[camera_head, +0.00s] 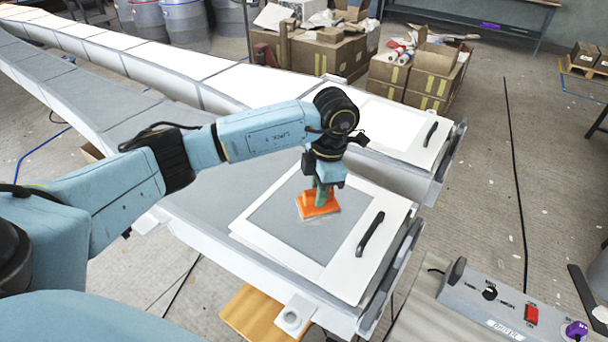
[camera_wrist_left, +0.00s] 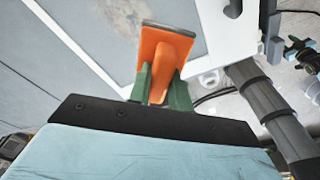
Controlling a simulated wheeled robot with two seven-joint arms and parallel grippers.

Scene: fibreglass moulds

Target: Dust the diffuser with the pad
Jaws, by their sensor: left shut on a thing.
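An orange pad (camera_head: 318,205) with a pale underside is in my left gripper (camera_head: 321,190), over the grey panel of the diffuser (camera_head: 290,225). The gripper's green fingers are shut on the pad's orange handle. In the left wrist view the pad (camera_wrist_left: 165,50) sticks out beyond the fingers of the left gripper (camera_wrist_left: 160,85), with the grey panel behind it. In the head view the pad is at or very near the panel surface; I cannot tell if it touches. The panel has a white frame (camera_head: 265,243) and a black handle (camera_head: 370,234). My right gripper is not in view.
A second white-framed panel (camera_head: 395,122) with a black handle lies behind. A grey control box (camera_head: 510,305) with a red switch and purple knob stands at the lower right. Cardboard boxes (camera_head: 320,52) and grey drums (camera_head: 185,22) stand at the back. Cables cross the floor.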

